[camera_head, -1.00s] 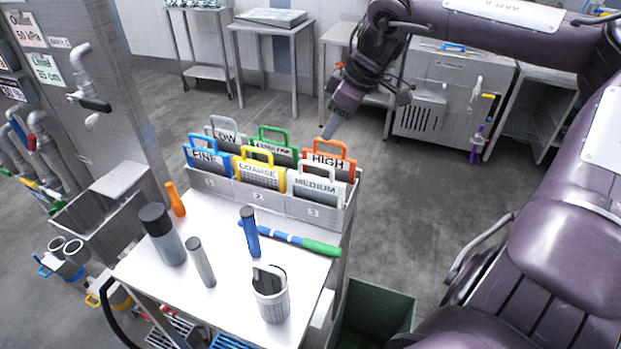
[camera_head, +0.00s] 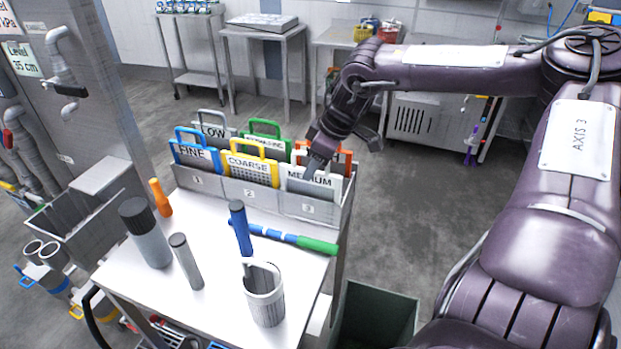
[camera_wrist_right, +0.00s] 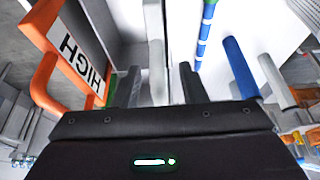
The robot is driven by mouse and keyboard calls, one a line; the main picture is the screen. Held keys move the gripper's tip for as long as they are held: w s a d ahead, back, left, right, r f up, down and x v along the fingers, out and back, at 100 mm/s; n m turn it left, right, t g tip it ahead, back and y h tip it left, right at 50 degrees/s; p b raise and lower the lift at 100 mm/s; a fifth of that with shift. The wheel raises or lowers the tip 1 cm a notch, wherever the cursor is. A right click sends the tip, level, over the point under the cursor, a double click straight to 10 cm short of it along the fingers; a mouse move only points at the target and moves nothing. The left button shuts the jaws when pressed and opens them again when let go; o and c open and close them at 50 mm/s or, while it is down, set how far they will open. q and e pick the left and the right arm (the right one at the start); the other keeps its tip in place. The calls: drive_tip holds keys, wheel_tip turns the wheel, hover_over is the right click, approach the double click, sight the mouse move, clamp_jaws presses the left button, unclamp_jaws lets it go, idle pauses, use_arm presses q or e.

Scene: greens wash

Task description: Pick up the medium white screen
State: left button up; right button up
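The medium white screen (camera_head: 318,190) stands upright in the right front slot of the metal rack (camera_head: 255,197), its label facing me. My right gripper (camera_head: 314,168) points down at its top and hides most of its handle in the head view. In the right wrist view the right gripper's two fingers (camera_wrist_right: 160,88) are apart, with a white upright bar of the screen (camera_wrist_right: 157,62) showing between them. I cannot tell whether either finger touches it. My left gripper is not in view.
The orange HIGH screen (camera_head: 345,160) stands close behind, beside the gripper (camera_wrist_right: 72,48). The yellow coarse screen (camera_head: 250,168) is to the left.

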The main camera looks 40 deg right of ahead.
drive_tip(key=shift+w+a+f, duration=0.1)
drive_tip(key=shift+w+f, duration=0.15)
drive_tip(key=shift+f, duration=0.2)
clamp_jaws()
drive_tip(key=shift+r, duration=0.15)
